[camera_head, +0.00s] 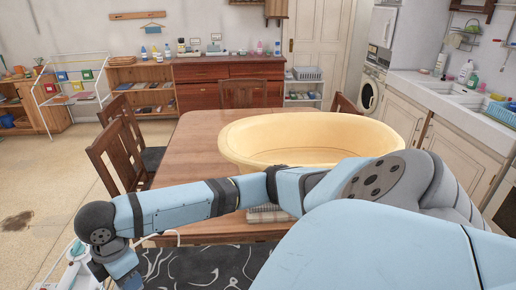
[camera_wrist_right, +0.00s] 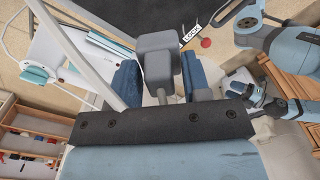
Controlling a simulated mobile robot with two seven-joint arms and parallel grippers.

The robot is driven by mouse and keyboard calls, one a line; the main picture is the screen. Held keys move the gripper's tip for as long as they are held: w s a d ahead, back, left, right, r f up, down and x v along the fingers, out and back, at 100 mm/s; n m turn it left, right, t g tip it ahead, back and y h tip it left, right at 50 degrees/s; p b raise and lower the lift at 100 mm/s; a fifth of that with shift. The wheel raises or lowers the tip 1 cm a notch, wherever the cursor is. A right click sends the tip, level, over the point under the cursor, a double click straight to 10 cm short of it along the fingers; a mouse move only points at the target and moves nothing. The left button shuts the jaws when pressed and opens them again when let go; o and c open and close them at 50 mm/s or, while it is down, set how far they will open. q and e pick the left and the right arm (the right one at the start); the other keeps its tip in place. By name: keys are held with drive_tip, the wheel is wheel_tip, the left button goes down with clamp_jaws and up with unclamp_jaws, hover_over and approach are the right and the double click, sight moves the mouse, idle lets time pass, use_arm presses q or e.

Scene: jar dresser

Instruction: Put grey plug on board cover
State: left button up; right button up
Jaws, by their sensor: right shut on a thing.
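A grey plug (camera_wrist_right: 157,62) sits between the blue fingers of my right gripper (camera_wrist_right: 158,82), which is shut on it. The right arm reaches across to the lower left in the head view, with its hand (camera_head: 120,264) beside a pale board. That board's white cover (camera_wrist_right: 85,72) shows at the left of the wrist view, with a teal-and-white iron-like object (camera_wrist_right: 62,76) on it. The plug appears apart from the cover; its height above it cannot be told.
A wooden table (camera_head: 190,165) bears a large yellow tub (camera_head: 240,165). Wooden chairs (camera_head: 117,155) stand around it. A dark patterned rug (camera_head: 200,264) lies in front. A white drying rack (camera_head: 75,93) stands farther left, with open floor before it.

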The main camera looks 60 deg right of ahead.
drive_tip(key=r+n, duration=0.1)
drive_tip(key=n, duration=0.1)
drive_tip(key=r+n+b, duration=0.1)
drive_tip(key=n, duration=0.1)
drive_tip(key=r+n, duration=0.1)
drive_tip(key=n, duration=0.1)
drive_tip(key=shift+s+d+r+b, duration=0.15)
drive_tip(key=shift+d+b, duration=0.05)
drive_tip(key=shift+b, duration=0.2)
drive_tip(key=shift+s+d+r+n, duration=0.15)
drive_tip(key=shift+r+n, duration=0.2)
drive_tip(key=shift+n, duration=0.25)
drive_tip(key=shift+s+r+n, duration=0.1)
drive_tip(key=shift+r+n, duration=0.25)
drive_tip(key=shift+n, duration=0.25)
wheel_tip(320, 180, down, 20)
drive_tip(key=shift+f+b, duration=0.1)
drive_tip(key=shift+b, duration=0.4)
drive_tip(key=o, duration=0.9)
drive_tip(key=shift+f, duration=0.1)
